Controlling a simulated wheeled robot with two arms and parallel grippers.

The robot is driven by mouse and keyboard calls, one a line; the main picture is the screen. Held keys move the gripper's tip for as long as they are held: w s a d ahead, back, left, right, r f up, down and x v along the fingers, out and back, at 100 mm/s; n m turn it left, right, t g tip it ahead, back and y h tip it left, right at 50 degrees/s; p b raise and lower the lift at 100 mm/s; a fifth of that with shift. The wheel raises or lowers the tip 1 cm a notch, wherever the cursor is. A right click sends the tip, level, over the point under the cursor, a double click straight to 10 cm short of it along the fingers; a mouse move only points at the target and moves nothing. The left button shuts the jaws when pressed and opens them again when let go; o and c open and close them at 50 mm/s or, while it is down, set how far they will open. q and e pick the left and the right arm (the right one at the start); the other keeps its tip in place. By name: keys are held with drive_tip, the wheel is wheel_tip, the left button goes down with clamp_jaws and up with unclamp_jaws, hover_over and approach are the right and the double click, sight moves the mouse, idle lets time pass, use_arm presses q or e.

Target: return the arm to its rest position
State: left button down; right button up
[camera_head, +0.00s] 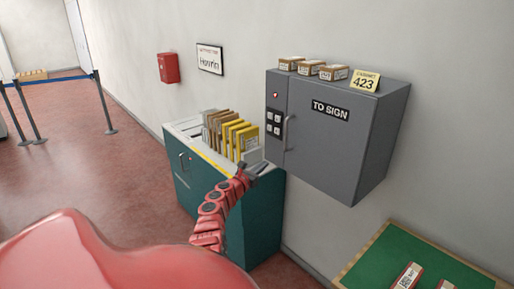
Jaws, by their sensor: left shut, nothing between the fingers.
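My left arm is red and reaches up from the lower left of the head view. Its gripper (254,168) is dark grey, shut and empty. In the picture it overlaps the right end of the teal cabinet (256,213), in front of the file folders (228,130). I cannot tell whether it touches the cabinet top. My right gripper is not in view.
A grey wall cabinet (350,150) marked "TO SIGN" hangs just right of the gripper, with small boxes (327,72) and a "423" card (365,81) on top. A green-topped table (410,248) is at lower right. Open floor (110,180) lies left.

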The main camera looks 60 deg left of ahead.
use_arm(q)
drive_tip(key=shift+s+d+f+p, duration=0.1)
drive_tip(key=shift+s+p, duration=0.05)
drive_tip(key=shift+s, duration=0.6)
drive_tip(key=shift+s+d+f+p, duration=0.1)
drive_tip(key=shift+s+p, duration=0.05)
drive_tip(key=shift+s, duration=0.55)
